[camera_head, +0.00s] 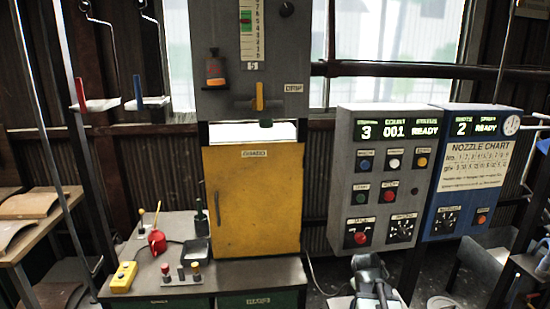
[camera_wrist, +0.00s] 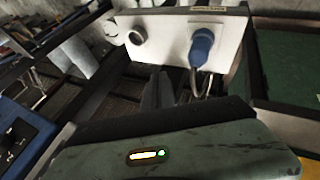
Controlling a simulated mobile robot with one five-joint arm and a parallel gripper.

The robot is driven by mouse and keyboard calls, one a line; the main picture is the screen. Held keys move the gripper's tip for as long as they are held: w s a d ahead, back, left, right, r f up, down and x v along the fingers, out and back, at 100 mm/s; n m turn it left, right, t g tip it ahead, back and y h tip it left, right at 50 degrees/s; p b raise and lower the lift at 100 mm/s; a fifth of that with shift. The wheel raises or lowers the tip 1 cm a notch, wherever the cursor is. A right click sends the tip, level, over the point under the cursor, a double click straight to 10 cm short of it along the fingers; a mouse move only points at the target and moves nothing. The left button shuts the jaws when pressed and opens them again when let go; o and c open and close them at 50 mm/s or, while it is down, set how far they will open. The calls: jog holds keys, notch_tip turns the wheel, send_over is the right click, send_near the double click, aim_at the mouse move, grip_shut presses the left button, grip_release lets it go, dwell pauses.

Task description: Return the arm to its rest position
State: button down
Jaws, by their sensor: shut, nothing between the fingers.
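My gripper (camera_wrist: 158,90) shows in the wrist view as dark fingers close together beyond my green-grey wrist housing, which has a lit indicator. The fingers are shut with nothing between them. In the head view, part of my arm rises at the bottom edge, right of centre, in front of the grey control panel (camera_head: 382,190). It looks clear of the panel, and its lower part is cut off by the frame.
A yellow cabinet door (camera_head: 253,199) stands at the centre. Left of it, a bench (camera_head: 130,262) carries a red can (camera_head: 157,241) and a yellow button box (camera_head: 123,277). A blue panel (camera_head: 468,170) stands at right. Hangers with pale plates (camera_head: 98,104) hang at upper left.

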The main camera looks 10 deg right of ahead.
jog(key=s+a+f+m+g+y, duration=0.1)
jog(key=s+a, duration=0.3)
jog(key=a, duration=0.8)
jog(key=s+a+g+y+p, duration=0.1)
jog(key=s+a+g+y, duration=0.2)
jog(key=a, duration=1)
jog(key=shift+s+a+f+m+g+y+p, duration=0.15)
jog(key=shift+s+f+m+g+y+p, duration=0.2)
jog(key=shift+s, duration=0.5)
